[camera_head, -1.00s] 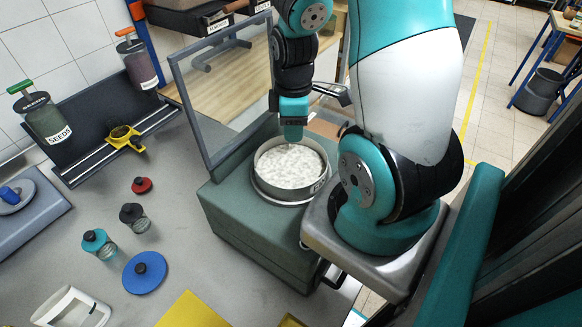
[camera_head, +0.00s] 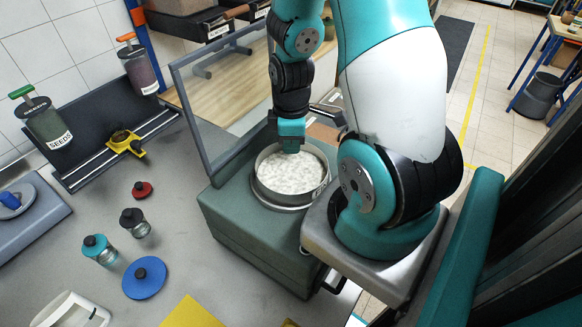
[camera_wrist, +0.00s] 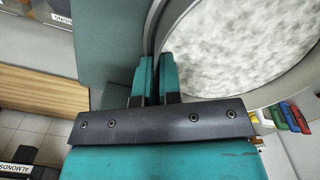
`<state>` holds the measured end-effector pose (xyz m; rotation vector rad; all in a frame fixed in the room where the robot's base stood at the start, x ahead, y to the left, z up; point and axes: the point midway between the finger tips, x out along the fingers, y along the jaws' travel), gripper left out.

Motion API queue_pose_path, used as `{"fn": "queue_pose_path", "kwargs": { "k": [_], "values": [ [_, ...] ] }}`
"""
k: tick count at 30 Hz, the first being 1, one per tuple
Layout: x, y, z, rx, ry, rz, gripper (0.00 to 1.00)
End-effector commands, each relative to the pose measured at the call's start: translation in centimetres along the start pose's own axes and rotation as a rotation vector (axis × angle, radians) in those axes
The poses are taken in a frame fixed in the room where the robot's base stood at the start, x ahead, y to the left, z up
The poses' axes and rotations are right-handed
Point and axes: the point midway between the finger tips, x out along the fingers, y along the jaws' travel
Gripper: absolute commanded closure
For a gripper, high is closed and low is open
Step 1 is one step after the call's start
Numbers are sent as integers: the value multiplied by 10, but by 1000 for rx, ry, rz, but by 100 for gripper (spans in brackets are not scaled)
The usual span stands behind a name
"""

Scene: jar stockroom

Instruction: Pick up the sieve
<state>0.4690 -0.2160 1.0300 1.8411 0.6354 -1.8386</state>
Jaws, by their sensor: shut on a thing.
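The sieve (camera_head: 289,198) is a round, shallow metal ring with a speckled white surface inside. It stands level on top of a grey-green box (camera_head: 240,222). My gripper (camera_head: 291,146) is at the sieve's far rim, pointing down. In the wrist view, the two teal fingers (camera_wrist: 156,80) are close together with the sieve's rim (camera_wrist: 153,28) running between them, so the gripper is shut on the rim. The fingertips are hidden in the head view. I cannot tell whether the sieve's underside touches the box.
A framed clear panel (camera_head: 190,115) stands upright just left of the sieve. On the bench left are a blue lid (camera_head: 145,283), a red lid (camera_head: 142,190), small jars (camera_head: 98,249) and a yellow sheet (camera_head: 193,313).

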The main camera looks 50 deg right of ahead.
Motion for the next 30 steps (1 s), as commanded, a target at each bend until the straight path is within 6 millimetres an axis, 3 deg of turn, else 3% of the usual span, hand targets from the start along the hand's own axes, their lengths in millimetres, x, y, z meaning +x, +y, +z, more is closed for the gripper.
{"fn": "queue_pose_path", "kwargs": {
  "k": [8,14,20,30],
  "values": [
    [-8,1,0,0,1,2,100],
    [-34,1,-1,0,3,7,100],
    [-85,2,-1,0,5,12,100],
    [-189,2,-1,0,5,12,100]
  ]
}}
